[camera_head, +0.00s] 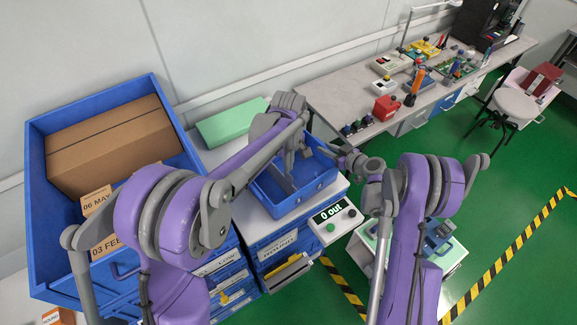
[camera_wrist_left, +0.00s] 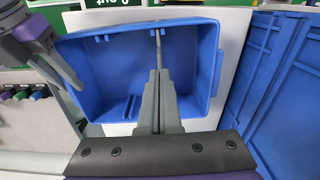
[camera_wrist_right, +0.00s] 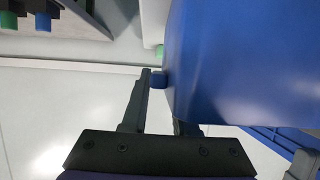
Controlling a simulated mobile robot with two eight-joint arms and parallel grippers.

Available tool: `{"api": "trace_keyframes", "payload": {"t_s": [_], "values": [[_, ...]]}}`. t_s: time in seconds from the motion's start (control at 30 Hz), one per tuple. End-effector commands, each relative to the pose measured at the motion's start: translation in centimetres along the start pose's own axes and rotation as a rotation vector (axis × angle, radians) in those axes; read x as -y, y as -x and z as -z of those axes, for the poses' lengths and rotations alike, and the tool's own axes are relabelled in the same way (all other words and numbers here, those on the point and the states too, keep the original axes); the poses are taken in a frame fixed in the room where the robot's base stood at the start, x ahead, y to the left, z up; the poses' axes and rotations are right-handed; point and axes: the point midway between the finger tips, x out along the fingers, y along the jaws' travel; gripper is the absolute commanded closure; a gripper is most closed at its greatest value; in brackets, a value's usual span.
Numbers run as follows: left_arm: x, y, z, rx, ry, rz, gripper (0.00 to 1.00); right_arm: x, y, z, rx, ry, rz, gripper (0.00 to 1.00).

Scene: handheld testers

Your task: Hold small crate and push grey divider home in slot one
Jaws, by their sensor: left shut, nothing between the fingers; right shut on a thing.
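The small blue crate (camera_head: 311,201) stands on the bench; it also shows in the left wrist view (camera_wrist_left: 78,72). The grey divider (camera_head: 277,177) is partly hidden inside it; in the left wrist view it shows nearly edge-on (camera_wrist_left: 158,42). My left gripper (camera_head: 290,163) is shut and empty, with its fingertips (camera_wrist_left: 158,74) at the divider's edge; I cannot tell whether they touch. My right gripper (camera_head: 338,158) is shut on the crate's wall, seen close in the right wrist view (camera_wrist_right: 240,70). I cannot tell how deep the divider sits.
A large blue bin (camera_head: 37,170) with a cardboard box (camera_head: 112,145) stands at the left. A green block (camera_head: 230,122) lies behind the crate. A counter reading "0 Out" (camera_head: 333,217) sits in front of it. A bench with tools (camera_head: 345,95) stands at the back right.

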Motion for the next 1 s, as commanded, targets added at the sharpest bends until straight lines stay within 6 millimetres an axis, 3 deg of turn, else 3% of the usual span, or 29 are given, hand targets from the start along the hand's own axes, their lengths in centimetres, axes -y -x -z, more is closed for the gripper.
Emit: {"api": "trace_keyframes", "payload": {"t_s": [0.37, 0.8, 1.0], "values": [[0.0, 2.7, 0.0, 0.0, 0.0, 0.0, 1.0, 0.0, 0.0, 0.0, 0.0, 0.0, 0.0, 1.0], [0.0, 11.1, 0.0, 0.0, 0.0, 0.0, 1.0, 0.0, 0.0, 0.0, 0.0, 0.0, 0.0, 1.0], [0.0, 13.3, 0.0, 0.0, 0.0, 0.0, 1.0, 0.0, 0.0, 0.0, 0.0, 0.0, 0.0, 1.0]]}}
